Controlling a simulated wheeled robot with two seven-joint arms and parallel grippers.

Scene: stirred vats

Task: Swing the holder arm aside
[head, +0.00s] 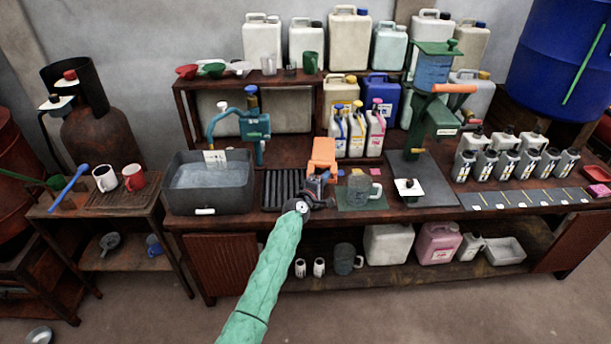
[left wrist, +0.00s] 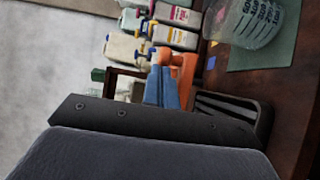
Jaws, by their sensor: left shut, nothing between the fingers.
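A green stand machine (head: 433,118) with a blue container (head: 432,73) stands at the back right of the bench in the head view. An orange bar (head: 454,88) sticks out from it to the right. I cannot tell for sure which part is the holder arm. My left gripper (head: 322,150) is over the middle of the bench, left of the machine and well apart from it. Its orange and blue fingers also show in the left wrist view (left wrist: 170,80); they are shut and empty. My right gripper is out of view.
A clear jug (head: 360,188) stands on a green mat beside my left gripper. A black ribbed rack (head: 283,188) and a grey water basin (head: 209,200) lie left of it. Upright bottles (head: 357,135) stand behind. Several small containers (head: 505,165) line the right side.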

